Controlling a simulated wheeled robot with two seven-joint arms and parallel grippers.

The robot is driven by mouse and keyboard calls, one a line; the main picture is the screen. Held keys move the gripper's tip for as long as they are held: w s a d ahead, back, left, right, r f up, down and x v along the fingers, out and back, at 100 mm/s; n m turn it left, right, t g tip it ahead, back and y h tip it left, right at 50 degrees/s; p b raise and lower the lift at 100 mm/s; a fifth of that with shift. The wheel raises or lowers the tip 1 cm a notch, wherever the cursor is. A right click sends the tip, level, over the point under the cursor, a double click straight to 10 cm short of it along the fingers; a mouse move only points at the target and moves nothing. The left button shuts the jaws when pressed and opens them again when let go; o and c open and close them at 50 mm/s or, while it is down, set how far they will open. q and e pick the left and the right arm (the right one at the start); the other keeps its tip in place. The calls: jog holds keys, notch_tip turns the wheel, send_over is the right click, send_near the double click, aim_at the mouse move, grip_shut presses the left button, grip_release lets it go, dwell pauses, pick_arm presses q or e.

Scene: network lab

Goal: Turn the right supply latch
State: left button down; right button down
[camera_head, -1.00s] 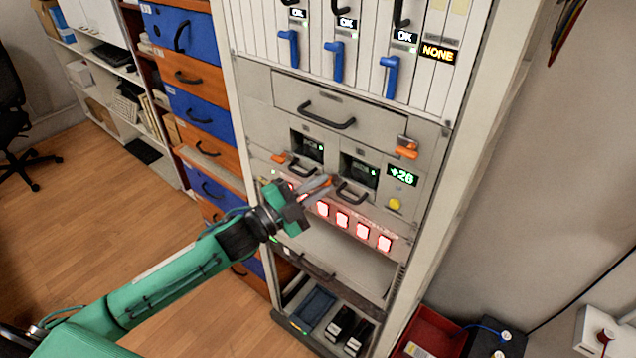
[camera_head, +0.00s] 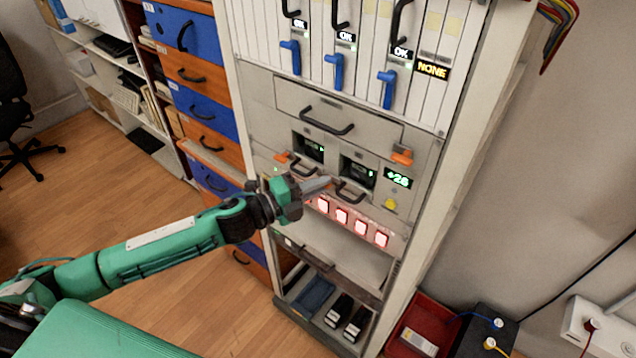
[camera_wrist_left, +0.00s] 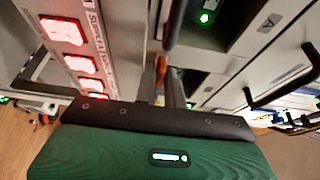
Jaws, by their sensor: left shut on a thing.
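The right supply (camera_head: 357,172) is a dark-screened module with a black handle in the rack's middle row. Its small orange latch (camera_head: 328,181) sits at its left edge, mostly hidden by my left gripper (camera_head: 321,185). In the left wrist view the orange latch (camera_wrist_left: 160,68) shows between the two grey fingers of my left gripper (camera_wrist_left: 161,85), which is shut on it. The latch's exact angle is hard to tell. The left supply (camera_head: 308,148) has its own orange latch (camera_head: 282,157) at its left. My right gripper is not in view.
Red-lit buttons (camera_head: 342,215) run below the supplies. A green "+28" display (camera_head: 397,181) and a yellow button (camera_head: 390,203) are at the right. Blue and orange drawers (camera_head: 205,115) stand left of the rack.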

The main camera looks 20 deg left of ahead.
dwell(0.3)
pick_arm(q)
jog(key=c, duration=1.5)
grip_release()
jog(key=shift+s, duration=0.1)
jog(key=shift+b+v, duration=3.45)
jog(key=shift+v, duration=3.35)
jog(key=shift+a, duration=0.1)
